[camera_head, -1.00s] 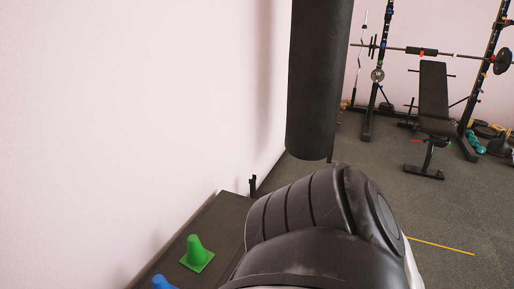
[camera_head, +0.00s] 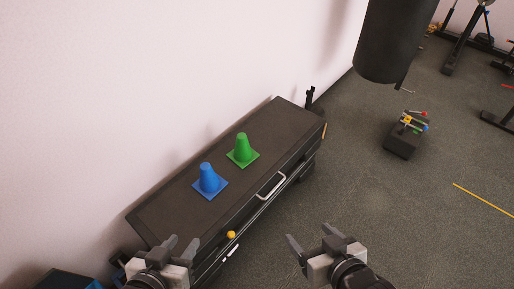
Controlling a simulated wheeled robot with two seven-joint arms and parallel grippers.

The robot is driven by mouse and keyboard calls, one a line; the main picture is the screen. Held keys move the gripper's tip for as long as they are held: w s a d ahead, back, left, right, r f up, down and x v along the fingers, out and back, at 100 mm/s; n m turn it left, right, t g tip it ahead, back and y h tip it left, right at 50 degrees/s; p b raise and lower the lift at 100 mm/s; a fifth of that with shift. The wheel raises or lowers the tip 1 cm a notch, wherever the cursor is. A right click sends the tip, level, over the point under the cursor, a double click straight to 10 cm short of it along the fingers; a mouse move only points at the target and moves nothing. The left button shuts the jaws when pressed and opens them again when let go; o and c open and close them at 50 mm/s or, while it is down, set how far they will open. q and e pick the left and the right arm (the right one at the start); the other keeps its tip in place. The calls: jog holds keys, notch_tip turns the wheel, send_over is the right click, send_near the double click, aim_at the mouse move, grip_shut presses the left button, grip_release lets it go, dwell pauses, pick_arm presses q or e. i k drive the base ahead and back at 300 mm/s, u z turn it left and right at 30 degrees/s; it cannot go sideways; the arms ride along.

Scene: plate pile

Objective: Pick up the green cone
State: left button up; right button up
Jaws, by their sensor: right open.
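The green cone (camera_head: 242,148) stands upright on its square base on top of a long dark bench (camera_head: 285,121) against the wall. A blue cone (camera_head: 208,178) stands just to its lower left on the same top. My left gripper (camera_head: 181,246) is at the bottom of the view, left of centre, with its fingers apart and nothing seen between them. My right gripper (camera_head: 309,240) is at the bottom, right of centre, open and empty. Both grippers are apart from the cones.
The bench front has a silver handle (camera_head: 271,186) and a small orange ball (camera_head: 231,234). A black punching bag (camera_head: 395,40) hangs at the upper right. A dark box (camera_head: 403,139) with colourful items sits on the floor. The floor right of the bench is mostly clear.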

aim_at(243, 155)
jog(key=z, duration=1.35)
jog(key=i, duration=1.9)
jog(key=u, duration=3.7)
